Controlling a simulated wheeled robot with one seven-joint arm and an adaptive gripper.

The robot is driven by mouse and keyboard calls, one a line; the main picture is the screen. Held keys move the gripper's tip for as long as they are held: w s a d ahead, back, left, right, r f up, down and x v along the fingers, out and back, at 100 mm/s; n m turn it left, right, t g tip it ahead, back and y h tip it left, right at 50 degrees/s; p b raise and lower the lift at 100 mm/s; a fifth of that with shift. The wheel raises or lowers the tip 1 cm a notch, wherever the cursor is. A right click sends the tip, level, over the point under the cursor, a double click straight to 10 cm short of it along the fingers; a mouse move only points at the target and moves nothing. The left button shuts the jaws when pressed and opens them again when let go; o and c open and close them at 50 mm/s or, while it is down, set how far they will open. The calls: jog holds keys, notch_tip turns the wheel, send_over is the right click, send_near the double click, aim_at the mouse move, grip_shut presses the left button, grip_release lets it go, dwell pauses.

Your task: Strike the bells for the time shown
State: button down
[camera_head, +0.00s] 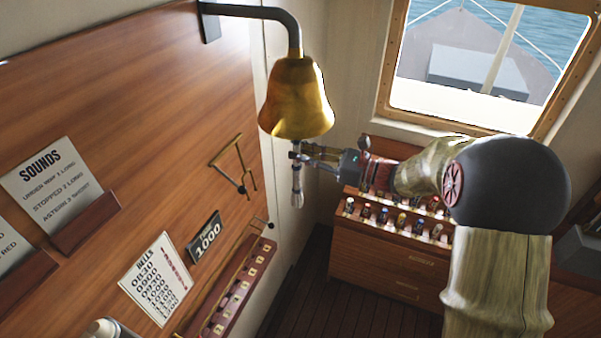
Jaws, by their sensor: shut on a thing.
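A brass bell (297,98) hangs from a dark bracket (255,12) on the wood wall. A short pale rope or lanyard (297,190) hangs beneath the bell's mouth. My gripper (298,155) is just under the bell and is shut on the upper part of this lanyard. The clapper inside the bell is hidden. A small dark sign (205,238) on the wall reads 1000. A white card (156,279) headed BELLS hangs left of it, with rows of times that are too small to read surely.
A SOUNDS card (52,182) stands in a wooden holder on the wall. A brass bracket (236,167) sticks out below the bell's left. A wooden rack (228,290) runs along the wall. A cabinet (390,262) bearing several small items stands under the window. The floor shows between.

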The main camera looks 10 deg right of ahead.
jog(key=s+a+r, duration=0.1)
jog(key=s+a, duration=0.3)
jog(key=s, duration=0.1)
jog(key=w+d, duration=0.4)
jog(key=w, duration=0.1)
jog(key=shift+f, duration=0.55)
dwell(0.9)
jog(key=c, duration=1.7)
grip_release()
jog(key=shift+o, duration=0.4)
jog(key=v, duration=0.8)
